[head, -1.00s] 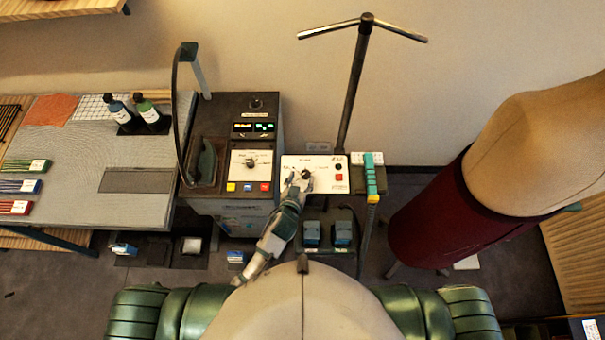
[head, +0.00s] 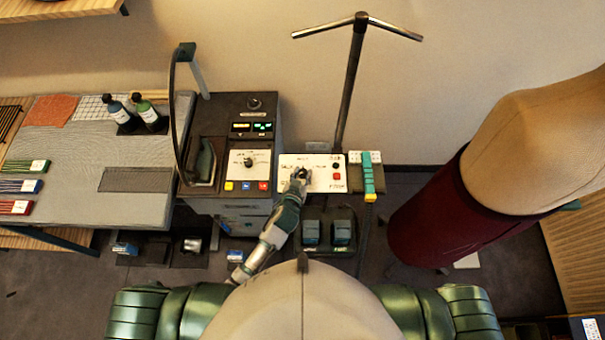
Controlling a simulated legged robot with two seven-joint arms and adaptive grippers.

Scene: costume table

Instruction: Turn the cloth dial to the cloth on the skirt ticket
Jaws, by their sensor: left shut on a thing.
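A white control panel (head: 322,184) stands at the middle of the head view, with small lettering too blurred to read and a red button on its right. My left gripper (head: 300,175) is at the dark dial (head: 303,171) on this panel and is shut on it. The fingers hide much of the dial, so its setting cannot be read. A dark red skirt (head: 430,215) hangs on the dress form (head: 535,150) at right. A small white card (head: 467,261) lies low beside the skirt; I cannot tell whether it is the ticket. My right gripper is not in view.
Left of the panel is a dark iron station (head: 235,115) with its own dial and coloured buttons. A grey work table (head: 85,205) with bottles and swatches is further left. A T-topped pole (head: 352,85) and a teal-handled tool (head: 368,178) stand close to the panel.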

